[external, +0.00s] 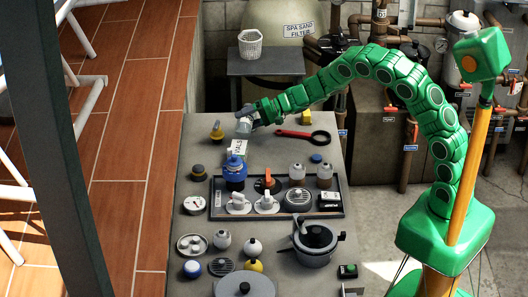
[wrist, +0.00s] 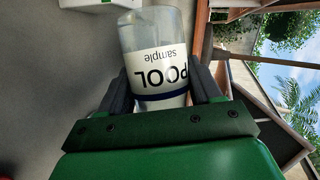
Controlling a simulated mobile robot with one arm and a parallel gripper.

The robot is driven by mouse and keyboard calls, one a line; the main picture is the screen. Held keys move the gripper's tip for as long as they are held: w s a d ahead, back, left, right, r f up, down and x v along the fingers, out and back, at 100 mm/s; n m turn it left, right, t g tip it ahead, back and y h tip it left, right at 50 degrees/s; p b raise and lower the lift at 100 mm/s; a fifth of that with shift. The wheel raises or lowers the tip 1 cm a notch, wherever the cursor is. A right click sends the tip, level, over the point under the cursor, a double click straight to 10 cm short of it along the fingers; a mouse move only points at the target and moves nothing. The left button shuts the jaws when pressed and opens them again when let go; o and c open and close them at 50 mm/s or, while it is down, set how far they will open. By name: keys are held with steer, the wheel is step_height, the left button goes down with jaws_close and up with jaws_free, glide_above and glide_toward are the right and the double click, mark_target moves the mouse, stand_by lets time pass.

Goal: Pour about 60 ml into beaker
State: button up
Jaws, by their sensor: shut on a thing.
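My gripper (external: 250,121) is at the far end of the grey worktop, with the arm arched over from the right. It is shut on a clear sample bottle, which shows in the wrist view (wrist: 154,66) with a white "POOL sample" label and a dark blue band. The lettering is upside down in that view. The dark fingers (wrist: 160,90) press the bottle from both sides. In the external view the bottle (external: 244,127) is small and partly hidden by the gripper. Its tilt and liquid level are hard to tell. I cannot pick out a separate beaker with certainty.
A blue-topped bottle (external: 235,172) stands near the gripper. A dark tray (external: 336,211) holds several fittings and jars. A red-handled ring tool (external: 295,134) and a yellow item (external: 306,118) lie right of the gripper. A lidded pot (external: 315,250) stands nearer the front.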

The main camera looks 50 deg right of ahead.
steer(key=shift+s+a+r+n, duration=0.15)
steer(key=shift+n, duration=0.15)
steer(key=shift+f+n+h, duration=0.25)
steer(key=shift+n+h, duration=0.05)
steer(key=shift+h, duration=0.1)
steer(key=shift+f, duration=0.1)
stand_by(1.7)
